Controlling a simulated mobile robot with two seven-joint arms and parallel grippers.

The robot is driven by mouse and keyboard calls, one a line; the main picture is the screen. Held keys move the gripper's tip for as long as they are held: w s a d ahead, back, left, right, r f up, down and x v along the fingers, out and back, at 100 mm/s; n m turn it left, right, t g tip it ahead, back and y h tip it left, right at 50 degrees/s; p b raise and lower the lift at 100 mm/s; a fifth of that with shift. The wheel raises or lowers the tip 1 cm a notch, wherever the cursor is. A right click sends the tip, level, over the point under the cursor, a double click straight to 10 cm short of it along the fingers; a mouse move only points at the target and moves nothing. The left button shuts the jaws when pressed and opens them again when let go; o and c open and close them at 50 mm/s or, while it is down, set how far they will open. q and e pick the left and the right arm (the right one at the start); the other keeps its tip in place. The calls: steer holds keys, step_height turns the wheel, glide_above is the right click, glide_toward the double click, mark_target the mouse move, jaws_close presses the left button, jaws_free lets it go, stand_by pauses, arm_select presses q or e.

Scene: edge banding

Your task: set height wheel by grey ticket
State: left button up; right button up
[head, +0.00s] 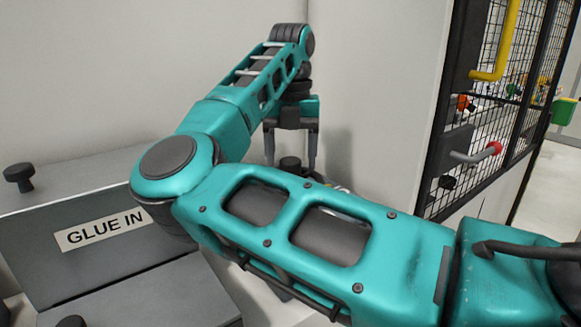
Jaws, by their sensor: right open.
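My right gripper (291,160) points down near the pale wall, its two fingers apart with nothing held. A dark round knob (290,163) shows between and just below the fingertips; it may be the height wheel, but my forearm hides what lies under it. I cannot tell whether the fingers are around it or in front of it. No grey ticket can be made out. My left gripper is not in view.
A grey box with a "GLUE IN" label (100,230) stands at the lower left, with a black knob (19,176) beside it. A black mesh panel (490,120) with a yellow handle (497,45) is at the right. My right arm crosses the middle.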

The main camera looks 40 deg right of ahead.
step_height(320, 180, down, 2)
steer(key=shift+f, duration=0.15)
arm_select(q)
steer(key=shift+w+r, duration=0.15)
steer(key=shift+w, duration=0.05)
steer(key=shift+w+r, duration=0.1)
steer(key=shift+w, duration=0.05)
arm_select(e)
steer(key=shift+c, duration=0.4)
steer(key=c, duration=1)
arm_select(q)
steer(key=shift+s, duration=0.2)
arm_select(e)
steer(key=shift+o, duration=0.2)
